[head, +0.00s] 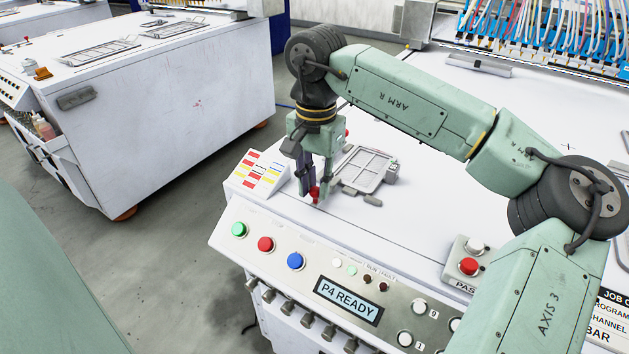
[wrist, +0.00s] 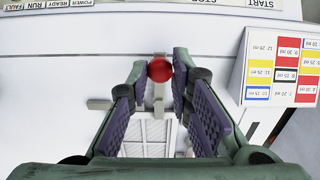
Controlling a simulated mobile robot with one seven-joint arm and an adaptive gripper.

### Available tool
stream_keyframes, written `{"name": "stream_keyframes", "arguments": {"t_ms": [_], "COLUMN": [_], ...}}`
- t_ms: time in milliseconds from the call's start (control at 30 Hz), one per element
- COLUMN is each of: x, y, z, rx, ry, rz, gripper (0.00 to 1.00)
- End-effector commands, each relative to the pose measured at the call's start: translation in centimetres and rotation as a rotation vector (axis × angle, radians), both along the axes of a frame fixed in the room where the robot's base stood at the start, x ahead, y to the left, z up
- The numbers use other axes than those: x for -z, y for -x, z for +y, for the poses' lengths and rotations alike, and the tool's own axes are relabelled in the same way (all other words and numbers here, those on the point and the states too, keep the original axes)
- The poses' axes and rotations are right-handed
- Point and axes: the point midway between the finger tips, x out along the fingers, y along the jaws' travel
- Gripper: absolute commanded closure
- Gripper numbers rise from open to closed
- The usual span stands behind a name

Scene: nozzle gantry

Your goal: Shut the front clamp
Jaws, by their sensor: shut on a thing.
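My gripper (head: 316,190) points down at the front left corner of the white table top. Its padded fingers (wrist: 160,72) are shut on a red ball knob (wrist: 159,69), which also shows low between the fingertips in the head view (head: 315,194). The knob is at the end of a short grey lever (wrist: 158,96), which I take to be the front clamp's. The lever runs from the knob toward a flat light-grey framed plate (head: 366,170), partly hidden behind the fingers in the wrist view (wrist: 146,130). The lever's exact tilt and the clamp's base are unclear.
A panel with buttons and a "P4 READY" display (head: 347,298) lies along the front edge. A colour-coded chart (head: 261,174) stands left of my gripper. A small grey block (head: 373,201) lies near the plate. The table's middle is clear.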

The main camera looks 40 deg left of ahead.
Motion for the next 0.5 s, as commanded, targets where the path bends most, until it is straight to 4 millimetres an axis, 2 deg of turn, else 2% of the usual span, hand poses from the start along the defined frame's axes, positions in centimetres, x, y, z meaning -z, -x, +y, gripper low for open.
{"name": "stream_keyframes", "arguments": {"t_ms": [300, 333, 500], "x": [-0.04, -0.04, -0.02], "y": [-0.09, -0.08, -0.06], "z": [-0.07, -0.07, -0.06], "rx": [-0.001, -0.001, -0.001], "ry": [0.002, 0.002, 0.002], "rz": [-0.003, -0.003, -0.002], "gripper": [1.0, 0.79, 0.68]}}
